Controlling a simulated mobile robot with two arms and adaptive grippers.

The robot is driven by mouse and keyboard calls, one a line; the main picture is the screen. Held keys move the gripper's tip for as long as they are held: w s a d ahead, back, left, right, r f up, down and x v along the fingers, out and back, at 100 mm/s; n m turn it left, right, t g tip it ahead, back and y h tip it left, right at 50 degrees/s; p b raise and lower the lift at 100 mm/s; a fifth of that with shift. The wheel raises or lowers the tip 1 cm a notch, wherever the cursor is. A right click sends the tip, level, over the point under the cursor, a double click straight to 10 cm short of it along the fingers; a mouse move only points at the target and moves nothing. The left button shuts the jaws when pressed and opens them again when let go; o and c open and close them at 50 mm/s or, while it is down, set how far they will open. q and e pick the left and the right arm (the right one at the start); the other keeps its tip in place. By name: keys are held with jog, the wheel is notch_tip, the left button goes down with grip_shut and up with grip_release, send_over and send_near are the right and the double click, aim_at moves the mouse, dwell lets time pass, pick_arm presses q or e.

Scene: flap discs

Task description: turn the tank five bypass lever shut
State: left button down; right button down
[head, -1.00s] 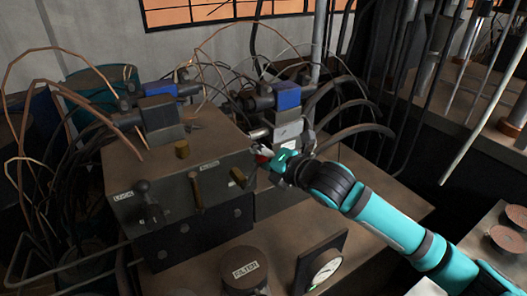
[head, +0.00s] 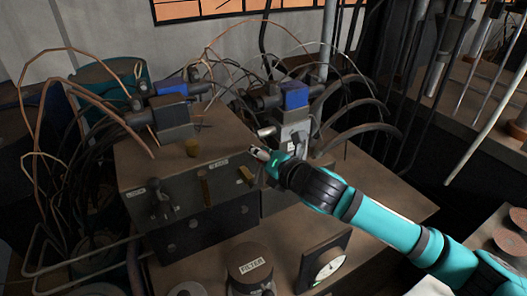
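A dark box with a brown top (head: 150,170) carries several levers on its front edge. A black-knobbed lever (head: 156,197) is at the left. An upright brass lever (head: 205,188) is in the middle, and a short, tilted brass handle (head: 246,175) is at the right. Small labels sit by them, but I cannot read which one says tank five bypass. My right gripper (head: 261,153) is just above and right of the short brass handle. I cannot tell whether it touches it, and its fingers are too small to judge. My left gripper is not in view.
Two valve blocks with blue parts (head: 170,108) (head: 296,97) and looping hoses stand behind. A round cap marked FILTER (head: 250,268) and a dial gauge (head: 328,264) are in front. Reddish discs (head: 509,236) lie at the far right. The brown surface (head: 375,205) under my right arm is mostly clear.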

jog(key=shift+s+a+f+n+p, duration=0.25)
jog(key=shift+s+a+n+p, duration=0.65)
jog(key=shift+a, duration=0.2)
dwell(1.1)
jog(key=c, duration=1.5)
grip_release()
jog(key=o, duration=0.4)
jog(key=shift+s+d+r, duration=0.1)
jog(key=shift+s+r, duration=0.1)
jog(key=shift+s, duration=0.15)
jog(key=shift+o, duration=1)
jog(key=shift+r, duration=0.1)
jog(key=shift+w, duration=0.1)
jog(key=shift+w, duration=0.1)
